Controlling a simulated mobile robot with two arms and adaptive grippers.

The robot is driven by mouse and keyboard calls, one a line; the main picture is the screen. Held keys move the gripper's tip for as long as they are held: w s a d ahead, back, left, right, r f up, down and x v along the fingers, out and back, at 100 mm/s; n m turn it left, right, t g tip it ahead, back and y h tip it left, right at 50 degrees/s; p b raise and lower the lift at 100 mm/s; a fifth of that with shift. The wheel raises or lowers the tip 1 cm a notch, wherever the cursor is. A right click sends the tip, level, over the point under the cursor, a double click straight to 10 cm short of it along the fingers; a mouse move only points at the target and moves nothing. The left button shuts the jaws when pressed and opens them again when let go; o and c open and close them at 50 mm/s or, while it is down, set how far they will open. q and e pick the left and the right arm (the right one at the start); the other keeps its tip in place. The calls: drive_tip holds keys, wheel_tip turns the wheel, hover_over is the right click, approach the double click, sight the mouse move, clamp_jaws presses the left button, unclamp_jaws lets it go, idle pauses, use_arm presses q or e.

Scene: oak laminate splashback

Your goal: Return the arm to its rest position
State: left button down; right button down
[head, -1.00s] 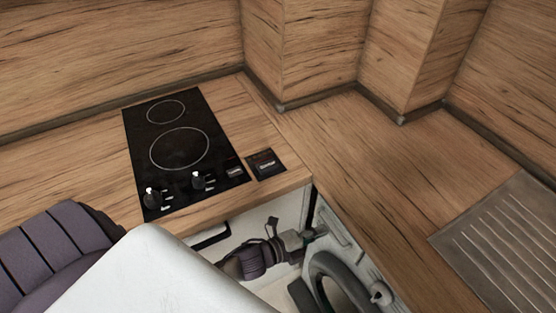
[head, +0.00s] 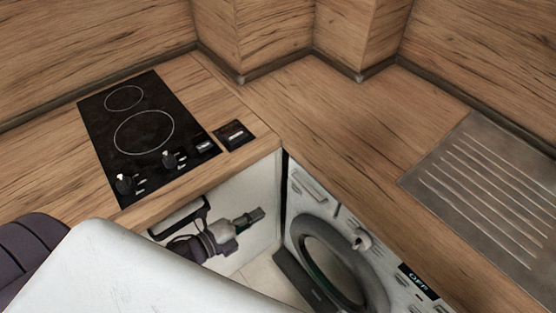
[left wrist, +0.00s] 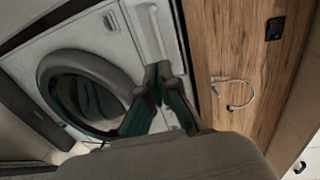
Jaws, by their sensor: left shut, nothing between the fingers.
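My left arm reaches below the counter, with its dark purple wrist in front of the white cabinet face. My left gripper (head: 257,215) is at the end of that arm, shut and empty, left of the washing machine (head: 309,226) in the head view. In the left wrist view its two dark green fingers meet at the tips (left wrist: 158,72), overlapping the view of the washing machine front (left wrist: 115,32) and its round door (left wrist: 62,65). The fingers' exact distance from the machine cannot be told. My right gripper is not in view.
A black hob (head: 150,132) with two rings and knobs sits in the wooden counter, beside a small black panel (head: 235,135). A ribbed metal drainer (head: 490,190) lies at the right. The counter between them is clear. A pale large surface covers the lower left.

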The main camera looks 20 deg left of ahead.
use_arm(q)
drive_tip(key=s+r+n+g+y, duration=0.2)
drive_tip(key=s+n+g+y, duration=0.7)
drive_tip(key=n, duration=1.3)
drive_tip(key=s+f+g+h, duration=0.1)
drive_tip(key=s+f, duration=0.1)
drive_tip(key=f, duration=1.2)
drive_tip(key=s+f+g+h, duration=0.1)
drive_tip(key=s+f+g, duration=0.1)
drive_tip(key=f, duration=1.1)
drive_tip(key=s+a+f, duration=0.3)
drive_tip(key=s+f, duration=1.2)
drive_tip(key=s, duration=0.1)
drive_tip(key=shift+a+m+g, duration=0.15)
drive_tip(key=shift+m+g, duration=0.25)
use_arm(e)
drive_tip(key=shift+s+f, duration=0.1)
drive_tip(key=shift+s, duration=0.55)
use_arm(q)
drive_tip(key=shift+s, duration=0.1)
